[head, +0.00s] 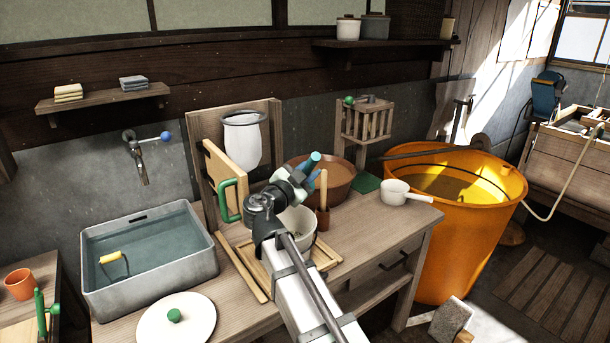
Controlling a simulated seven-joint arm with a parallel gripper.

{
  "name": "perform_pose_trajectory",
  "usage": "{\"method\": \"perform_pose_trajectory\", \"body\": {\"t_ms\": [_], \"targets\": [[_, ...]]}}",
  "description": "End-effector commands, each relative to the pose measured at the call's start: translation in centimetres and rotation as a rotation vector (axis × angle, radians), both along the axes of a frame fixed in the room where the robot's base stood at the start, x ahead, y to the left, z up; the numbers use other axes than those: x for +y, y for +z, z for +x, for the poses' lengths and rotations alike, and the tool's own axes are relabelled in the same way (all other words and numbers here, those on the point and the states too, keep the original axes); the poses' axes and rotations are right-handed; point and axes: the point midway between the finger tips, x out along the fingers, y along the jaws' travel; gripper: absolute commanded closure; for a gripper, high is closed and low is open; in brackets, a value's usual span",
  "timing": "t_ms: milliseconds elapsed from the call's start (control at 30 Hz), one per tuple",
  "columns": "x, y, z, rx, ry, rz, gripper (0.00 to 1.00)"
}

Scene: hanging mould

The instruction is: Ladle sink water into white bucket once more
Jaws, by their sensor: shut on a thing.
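My gripper (300,178) is above the middle of the wooden bench, shut on a blue-handled thing (314,160). Its lower part is hidden, so I cannot tell whether it is the ladle. A white round vessel (302,226), which looks like the white bucket, stands just below my gripper, partly covered by my arm. Its contents cannot be made out. The grey metal sink (150,285) at left holds water (165,240). A yellow-handled tool (112,257) lies in the sink. A tap (137,165) is on the wall above.
A brown basin (335,176) stands behind my gripper. A white handled pan (400,191) is to its right, before a large orange tub (470,225). A white lid (178,322) lies at front. A white hanging mould (242,140) and wooden board (222,180) stand between sink and gripper.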

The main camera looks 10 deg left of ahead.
Motion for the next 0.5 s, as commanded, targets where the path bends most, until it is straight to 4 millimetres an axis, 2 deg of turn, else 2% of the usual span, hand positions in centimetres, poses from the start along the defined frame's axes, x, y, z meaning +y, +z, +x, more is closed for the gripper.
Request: {"method": "perform_pose_trajectory", "body": {"t_ms": [100, 200, 267, 400, 500], "targets": [[-1.1, 1.7, 0.3, 0.021, -0.014, 0.017, 1.00], [-1.6, 2.5, 1.1, 0.049, -0.015, 0.034, 1.00], [-1.5, 2.2, 1.5, 0.066, -0.008, 0.045, 1.00], [-0.5, 0.1, 2.2, 0.111, 0.016, 0.070, 1.00], [-0.5, 0.1, 2.2, 0.134, 0.018, 0.089, 1.00]]}}
